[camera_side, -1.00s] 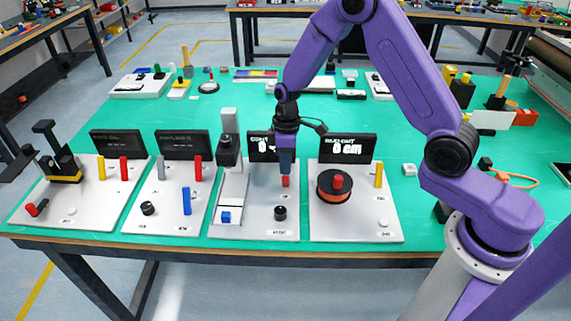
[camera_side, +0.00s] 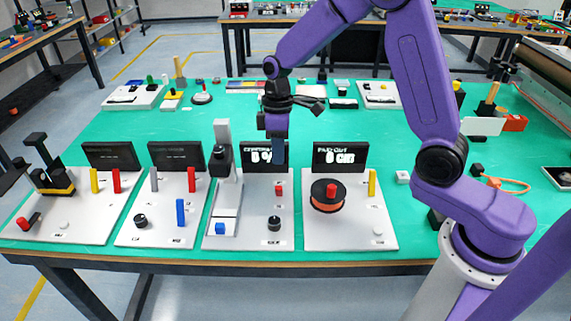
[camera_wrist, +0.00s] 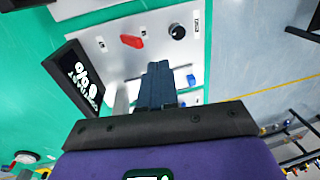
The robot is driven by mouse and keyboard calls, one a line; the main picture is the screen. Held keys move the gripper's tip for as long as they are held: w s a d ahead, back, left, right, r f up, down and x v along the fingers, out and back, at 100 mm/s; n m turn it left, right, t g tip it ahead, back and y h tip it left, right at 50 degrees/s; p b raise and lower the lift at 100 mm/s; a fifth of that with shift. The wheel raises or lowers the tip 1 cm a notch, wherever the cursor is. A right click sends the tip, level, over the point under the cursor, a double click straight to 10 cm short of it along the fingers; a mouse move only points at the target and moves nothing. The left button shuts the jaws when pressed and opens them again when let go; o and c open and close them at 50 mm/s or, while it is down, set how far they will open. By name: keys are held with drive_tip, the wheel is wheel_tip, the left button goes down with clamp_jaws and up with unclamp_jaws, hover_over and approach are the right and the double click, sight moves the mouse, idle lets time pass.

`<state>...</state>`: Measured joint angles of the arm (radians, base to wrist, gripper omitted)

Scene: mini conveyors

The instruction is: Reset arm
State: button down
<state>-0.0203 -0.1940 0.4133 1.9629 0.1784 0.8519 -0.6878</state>
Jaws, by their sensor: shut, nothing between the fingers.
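My gripper (camera_side: 277,152) hangs pointing down above the conveyor board (camera_side: 256,240), in front of its black display (camera_side: 250,160). Its fingers are together with nothing between them. They end above a red peg (camera_side: 278,190) and are apart from the board. In the wrist view the closed fingers (camera_wrist: 158,82) show over the same board, with a red piece (camera_wrist: 131,41) and a black knob (camera_wrist: 178,32) beyond them. A blue block (camera_side: 220,228) lies at the board's front left.
To the right stands a board with an orange and black disc (camera_side: 327,196) and a yellow peg (camera_side: 372,183). To the left are two more boards with pegs and knobs, one with a blue peg (camera_side: 180,212). The green table behind the boards has open room.

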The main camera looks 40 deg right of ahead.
drive_tip(key=s+d+r+n, duration=0.1)
drive_tip(key=s+r, duration=0.1)
drive_tip(key=s, duration=0.7)
drive_tip(key=s+d+r+n+t, duration=0.1)
drive_tip(key=s+d+r, duration=0.1)
drive_tip(key=s, duration=0.8)
drive_tip(key=s+d+r+n+h, duration=0.1)
drive_tip(key=s+r, duration=0.1)
drive_tip(key=s, duration=0.8)
drive_tip(key=shift+d+r+n, duration=0.3)
drive_tip(key=shift+r, duration=0.05)
